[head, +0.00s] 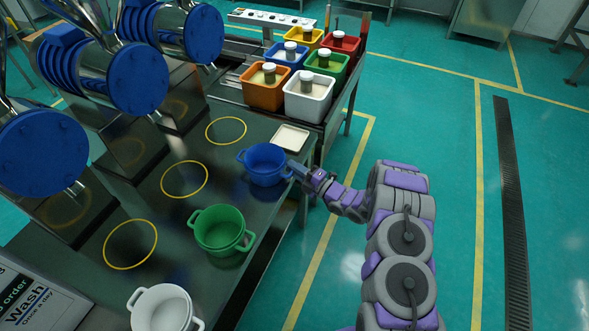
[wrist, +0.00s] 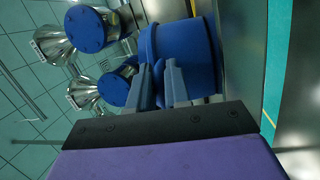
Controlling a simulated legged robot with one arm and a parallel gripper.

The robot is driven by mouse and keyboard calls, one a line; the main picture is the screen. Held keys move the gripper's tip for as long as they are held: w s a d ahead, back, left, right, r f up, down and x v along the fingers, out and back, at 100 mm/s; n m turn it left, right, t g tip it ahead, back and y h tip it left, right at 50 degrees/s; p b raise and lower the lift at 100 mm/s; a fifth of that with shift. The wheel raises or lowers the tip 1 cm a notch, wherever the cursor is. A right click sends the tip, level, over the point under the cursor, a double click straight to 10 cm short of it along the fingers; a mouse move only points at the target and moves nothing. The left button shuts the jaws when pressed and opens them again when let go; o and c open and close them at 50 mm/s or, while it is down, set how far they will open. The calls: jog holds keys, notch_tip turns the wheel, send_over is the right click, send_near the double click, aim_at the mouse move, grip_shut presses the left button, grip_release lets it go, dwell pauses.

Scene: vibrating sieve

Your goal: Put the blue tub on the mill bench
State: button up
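The blue tub (head: 265,166) stands upright on the dark bench (head: 262,222), near its right edge, in front of a pale square tray. My gripper (head: 295,169) reaches in from the right at the tub's right-hand handle. I cannot tell which surface is the mill bench.
A green tub (head: 222,231) and a white tub (head: 163,309) stand nearer on the same bench. Blue-ended sieve machines (head: 138,78) line its left side, above yellow rings. Coloured bins with jars (head: 307,98) stand behind. The green floor (head: 450,130) to the right is clear.

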jog(key=o, duration=0.4)
jog(key=p+v, duration=0.3)
jog(key=v, duration=0.9)
jog(key=shift+d+r, duration=0.1)
jog(key=shift+r, duration=0.05)
